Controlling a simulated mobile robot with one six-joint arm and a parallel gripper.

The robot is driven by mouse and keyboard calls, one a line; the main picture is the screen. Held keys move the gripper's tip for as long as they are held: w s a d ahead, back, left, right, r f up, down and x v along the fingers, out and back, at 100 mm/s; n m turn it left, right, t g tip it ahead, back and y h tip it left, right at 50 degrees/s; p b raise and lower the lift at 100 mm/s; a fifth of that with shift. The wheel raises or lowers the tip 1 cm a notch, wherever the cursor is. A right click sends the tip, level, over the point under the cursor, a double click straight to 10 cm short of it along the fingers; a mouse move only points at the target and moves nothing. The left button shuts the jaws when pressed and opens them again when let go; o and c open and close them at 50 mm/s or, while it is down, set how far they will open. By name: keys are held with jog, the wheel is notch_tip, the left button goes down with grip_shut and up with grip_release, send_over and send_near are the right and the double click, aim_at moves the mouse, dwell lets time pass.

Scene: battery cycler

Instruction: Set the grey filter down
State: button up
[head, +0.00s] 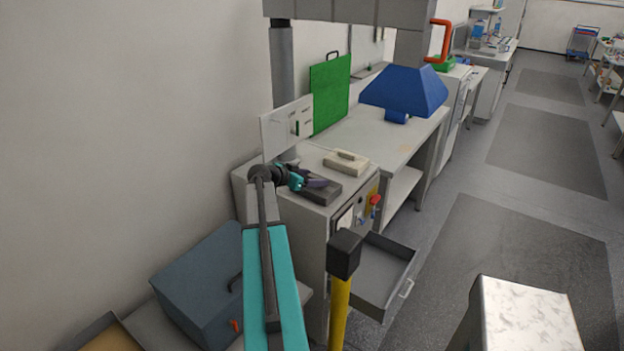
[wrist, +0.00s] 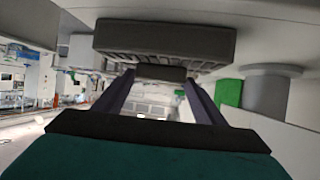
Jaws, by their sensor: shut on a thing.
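The grey filter (head: 327,193) is a dark flat block at the top of the white cabinet (head: 310,213), near its front edge. My gripper (head: 314,182) is shut on it from the left. In the wrist view the filter (wrist: 165,42) fills the upper middle, its ribbed side showing. The fingers of my gripper (wrist: 160,82) close on the small block-like grip (wrist: 160,73) of the filter. I cannot tell whether the filter touches the cabinet top or hangs just above it.
A cream block with a handle (head: 346,162) lies behind the filter on the same top. An open drawer (head: 385,274) juts from the cabinet front. A blue hood (head: 405,90) hangs over the bench behind. A green panel (head: 330,93) and a white panel (head: 287,129) stand by the wall.

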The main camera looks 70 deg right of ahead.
jog(key=o, duration=1.7)
jog(key=shift+o, duration=0.2)
jog(key=shift+r+p, duration=0.2)
jog(key=shift+p, duration=0.1)
jog(key=shift+w+a, duration=0.1)
jog(key=shift+a, duration=0.2)
jog(key=b+v, duration=0.4)
jog(key=v, duration=0.7)
jog(key=shift+r, duration=0.15)
jog(key=shift+w+a+r, duration=0.1)
jog(key=shift+a, duration=0.05)
